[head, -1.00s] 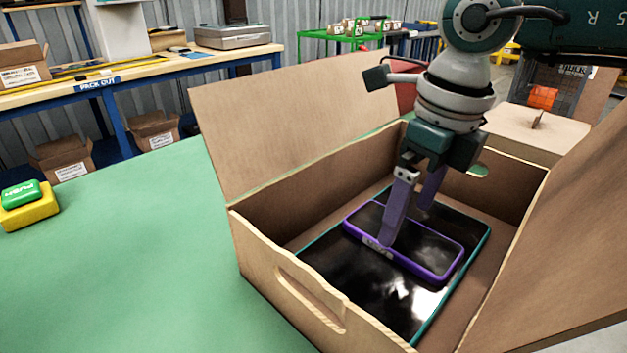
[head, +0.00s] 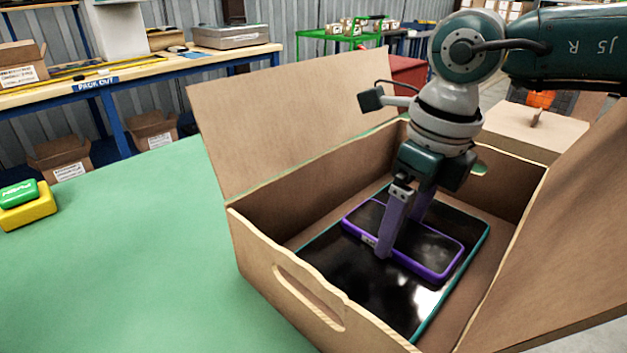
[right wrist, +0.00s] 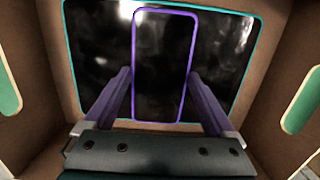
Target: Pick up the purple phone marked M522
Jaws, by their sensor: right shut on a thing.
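The purple-rimmed phone (head: 432,250) has a dark screen and lies over a larger black tablet with a teal edge (head: 350,280) inside the open carton (head: 262,262). A small label on its near side is partly covered by a finger and cannot be read. My right gripper (head: 402,238) reaches down into the carton and is shut on the phone across its width. In the right wrist view the phone (right wrist: 160,55) lies between the two purple fingers (right wrist: 159,78). I cannot tell whether the phone touches the tablet. My left gripper is out of view.
The carton's walls stand close around, with one flap (head: 290,125) up at the back and another (head: 565,230) at the right. A green button on a yellow base (head: 28,205) sits at the far left.

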